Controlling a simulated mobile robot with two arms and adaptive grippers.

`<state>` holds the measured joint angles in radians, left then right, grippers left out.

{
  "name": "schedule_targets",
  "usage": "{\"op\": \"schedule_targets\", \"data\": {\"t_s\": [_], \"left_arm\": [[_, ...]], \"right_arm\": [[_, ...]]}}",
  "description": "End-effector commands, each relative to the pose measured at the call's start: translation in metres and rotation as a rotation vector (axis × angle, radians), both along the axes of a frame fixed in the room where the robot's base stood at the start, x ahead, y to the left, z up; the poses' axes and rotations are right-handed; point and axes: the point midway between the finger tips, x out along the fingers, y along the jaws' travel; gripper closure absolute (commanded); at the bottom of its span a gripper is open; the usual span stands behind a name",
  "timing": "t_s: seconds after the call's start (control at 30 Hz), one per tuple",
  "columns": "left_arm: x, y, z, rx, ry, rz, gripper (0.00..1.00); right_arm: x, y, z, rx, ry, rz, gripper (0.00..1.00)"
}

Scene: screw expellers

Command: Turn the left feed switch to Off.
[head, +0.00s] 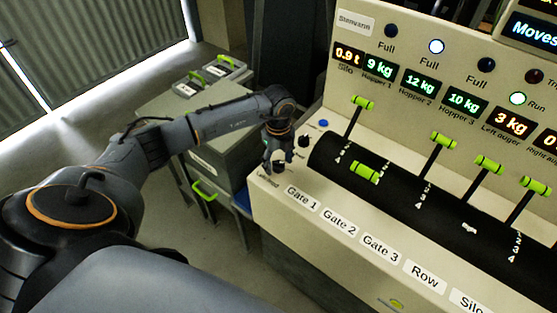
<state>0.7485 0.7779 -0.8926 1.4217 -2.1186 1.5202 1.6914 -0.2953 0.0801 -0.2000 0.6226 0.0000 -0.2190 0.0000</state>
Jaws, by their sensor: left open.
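My left gripper (278,163) points down at the left end of the cream control console (268,200). Its fingers are open and stand around or just above a small dark knob (279,167); I cannot tell whether they touch it. The label beside this knob is too small to read, and the fingers partly hide the knob, so its setting is unclear. A second dark knob (304,141) sits behind and to the right of the gripper, clear of it. I cannot read which one is the left feed switch. My right gripper is out of view.
A blue button (323,123) lies behind the knobs. Levers with green handles (365,172) rise from a black curved panel (400,185) to the right. Lit displays (379,66) line the upright panel. Grey cases (212,68) stand left of the console.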

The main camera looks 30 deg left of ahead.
Motion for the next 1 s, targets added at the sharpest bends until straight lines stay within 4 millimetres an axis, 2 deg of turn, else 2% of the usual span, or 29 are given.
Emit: {"op": "schedule_targets", "data": {"t_s": [0.03,0.2,0.3,0.67,1.0], "left_arm": [[0.0001,0.0000,0.0002,0.000,0.000,0.000,0.44],[0.0002,-0.0001,0.0005,0.000,0.000,0.000,0.79],[0.0001,0.0001,0.0006,0.000,0.000,0.000,0.95],[0.0001,0.0001,0.0009,0.000,0.000,0.064,0.95],[0.0004,0.0001,0.0016,0.000,-0.001,0.318,0.95]], "right_arm": [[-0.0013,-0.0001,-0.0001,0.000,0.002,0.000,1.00],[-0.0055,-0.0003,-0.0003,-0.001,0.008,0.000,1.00],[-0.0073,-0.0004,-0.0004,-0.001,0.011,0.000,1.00],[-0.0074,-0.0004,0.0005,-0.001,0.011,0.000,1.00],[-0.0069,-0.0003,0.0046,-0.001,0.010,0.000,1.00]]}}
